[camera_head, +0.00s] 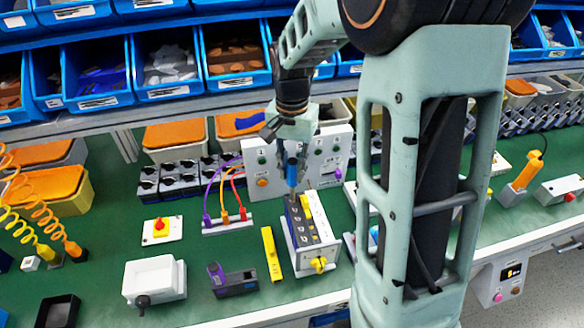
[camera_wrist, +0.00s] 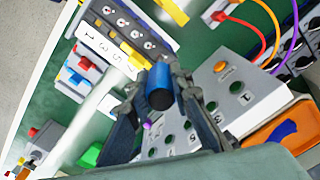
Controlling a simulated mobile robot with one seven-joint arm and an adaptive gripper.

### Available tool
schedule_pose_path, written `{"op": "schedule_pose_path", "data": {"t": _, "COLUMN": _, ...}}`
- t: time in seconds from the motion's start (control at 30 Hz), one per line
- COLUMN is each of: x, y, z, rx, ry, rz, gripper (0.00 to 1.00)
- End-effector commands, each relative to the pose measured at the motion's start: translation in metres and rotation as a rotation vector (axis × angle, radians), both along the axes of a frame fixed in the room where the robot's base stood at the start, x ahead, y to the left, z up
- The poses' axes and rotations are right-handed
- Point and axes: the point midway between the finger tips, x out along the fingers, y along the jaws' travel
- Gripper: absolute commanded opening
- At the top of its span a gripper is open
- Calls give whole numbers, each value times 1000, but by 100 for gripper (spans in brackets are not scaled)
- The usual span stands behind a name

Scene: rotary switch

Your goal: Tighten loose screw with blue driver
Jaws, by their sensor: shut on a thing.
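My gripper (camera_head: 291,158) is shut on the blue driver (camera_head: 292,175), which points down toward the screw block in the head view. The wrist view shows the blue handle (camera_wrist: 160,88) end-on between the two fingers. The screw block (camera_head: 304,245) is a white box with a dark face, a row of screws and a numbered strip. It also shows in the wrist view (camera_wrist: 110,48), with several round screw heads. Which screw is loose cannot be told. The driver's tip is hard to make out, so contact with a screw cannot be told.
A white panel with coloured buttons (camera_head: 262,160) stands just behind the driver. A yellow bar (camera_head: 271,254) and a purple-and-black tool (camera_head: 232,281) lie left of the block. Coloured cables (camera_head: 238,190) rise nearby. Blue bins line the back.

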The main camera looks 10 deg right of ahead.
Motion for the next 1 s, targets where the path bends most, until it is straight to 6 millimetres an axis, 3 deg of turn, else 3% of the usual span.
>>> {"op": "schedule_pose_path", "data": {"t": 0.3, "x": 0, "y": -1, "z": 1, "rx": 1, "ry": -1, "rz": 343, "gripper": 0}}
{"op": "schedule_pose_path", "data": {"t": 0.57, "x": -1, "y": -1, "z": 1, "rx": 0, "ry": 0, "rz": 469, "gripper": 0}}
{"op": "schedule_pose_path", "data": {"t": 1.0, "x": -1, "y": -3, "z": 2, "rx": 1, "ry": 1, "rz": 978, "gripper": 0}}
